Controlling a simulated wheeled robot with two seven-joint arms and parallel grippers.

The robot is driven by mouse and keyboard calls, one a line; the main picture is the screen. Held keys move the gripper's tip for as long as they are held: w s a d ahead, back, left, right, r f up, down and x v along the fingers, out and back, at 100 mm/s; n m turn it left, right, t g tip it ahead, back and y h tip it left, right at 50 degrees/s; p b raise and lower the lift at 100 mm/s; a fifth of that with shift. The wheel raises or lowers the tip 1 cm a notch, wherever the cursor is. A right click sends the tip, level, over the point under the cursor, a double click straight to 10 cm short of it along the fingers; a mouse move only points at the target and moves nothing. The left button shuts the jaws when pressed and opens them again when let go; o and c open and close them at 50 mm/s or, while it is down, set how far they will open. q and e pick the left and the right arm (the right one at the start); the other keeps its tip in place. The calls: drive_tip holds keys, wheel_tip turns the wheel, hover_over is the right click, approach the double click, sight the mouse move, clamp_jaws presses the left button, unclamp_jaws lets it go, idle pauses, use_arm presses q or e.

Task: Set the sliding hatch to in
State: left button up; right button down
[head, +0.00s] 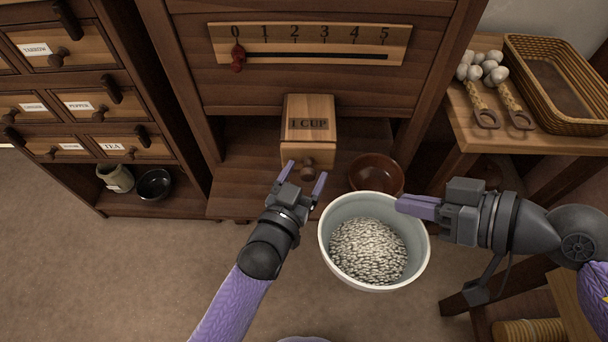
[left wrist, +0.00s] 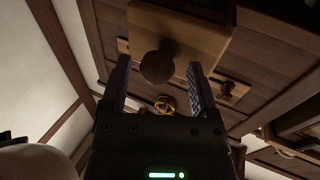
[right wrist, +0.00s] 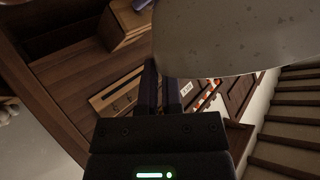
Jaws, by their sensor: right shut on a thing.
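The wooden block marked "1 CUP" (head: 311,122), which I take to be the sliding hatch, juts from the front of the tall wooden cabinet. Its round dark knob (head: 308,171) faces me. My left gripper (head: 305,174) is open, its fingers on either side of the knob. In the left wrist view the knob (left wrist: 158,66) shows between the spread fingers with gaps on both sides. My right gripper (head: 403,204) is shut on the rim of a pale bowl (head: 329,262) full of light grains. The bowl (right wrist: 240,40) fills the upper right wrist view.
A 0-to-5 scale (head: 310,43) above has its red pointer (head: 237,58) at 0. A brown bowl (head: 376,173) stands behind the pale bowl. A labelled drawer cabinet (head: 85,75) stands left.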

use_arm(q)
drive_tip(key=p+v, duration=0.4)
drive_tip(key=v, duration=0.8)
drive_tip(key=shift+p, duration=0.35)
drive_tip(key=shift+w+f, duration=0.1)
